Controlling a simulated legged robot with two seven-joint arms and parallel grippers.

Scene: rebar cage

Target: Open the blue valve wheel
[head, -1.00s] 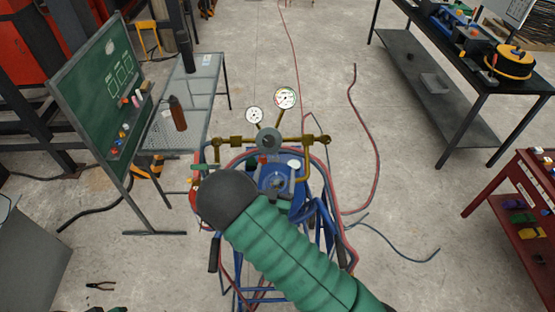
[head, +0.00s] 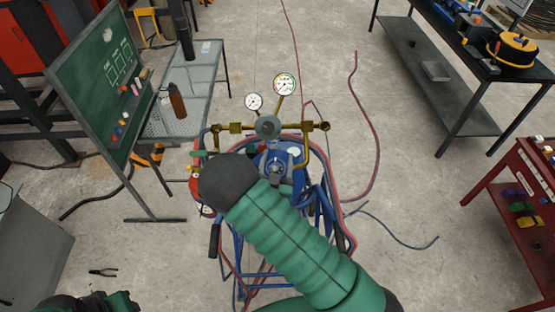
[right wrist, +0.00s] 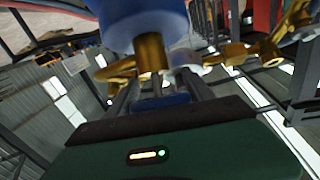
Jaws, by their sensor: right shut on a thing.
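In the right wrist view a blue piece, which I take for the blue valve wheel (right wrist: 166,102), sits between the two dark fingers of my right gripper (right wrist: 160,88). The fingers are shut on it. A brass stem (right wrist: 150,52) joins a large blue rounded body (right wrist: 145,25) above it in that picture. In the head view my right wrist (head: 228,184) covers the fingers and the wheel. My left gripper (head: 92,303) shows only partly at the bottom left edge, away from the cart, and its jaws are unclear.
A blue cart (head: 322,215) carries red and blue hoses. A brass manifold (head: 235,128) with two round gauges (head: 284,85) stands behind my wrist. A chalkboard (head: 100,85) and glass table (head: 195,75) stand left, a red cart (head: 520,195) right. Pliers (head: 103,271) lie on the floor.

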